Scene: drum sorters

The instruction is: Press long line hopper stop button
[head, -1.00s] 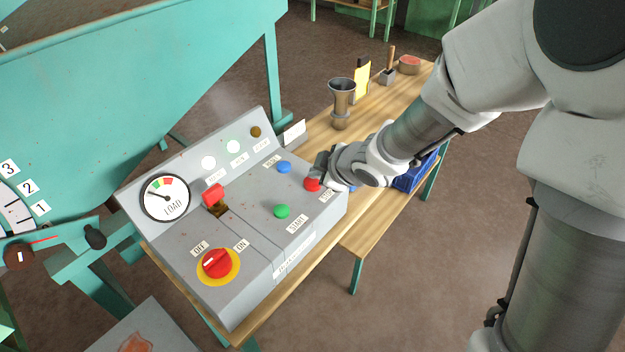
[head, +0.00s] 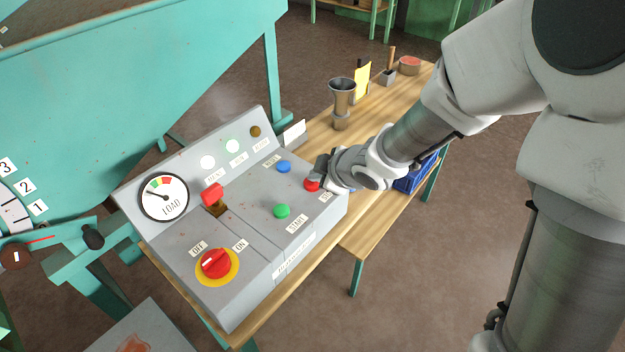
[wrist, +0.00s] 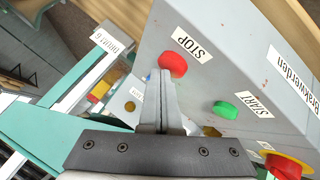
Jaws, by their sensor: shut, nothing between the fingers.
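The red stop button (wrist: 172,64) sits beside a STOP label (wrist: 187,43) on a grey control panel. In the head view the red button (head: 311,185) is at the panel's right end, partly behind my gripper (head: 319,176). My gripper is shut and empty. In the wrist view its fingertips (wrist: 166,76) overlap the button's lower edge. They are at or very close to the button; I cannot tell whether it is pressed in. A green START button (head: 282,211) and a blue button (head: 284,167) are nearby on the same panel.
The panel also has a red lever (head: 212,194), a red on/off knob (head: 216,264) and a load gauge (head: 164,197). It stands on a wooden bench (head: 372,232) with a metal cup (head: 341,100) behind. A blue crate (head: 412,180) is below my arm.

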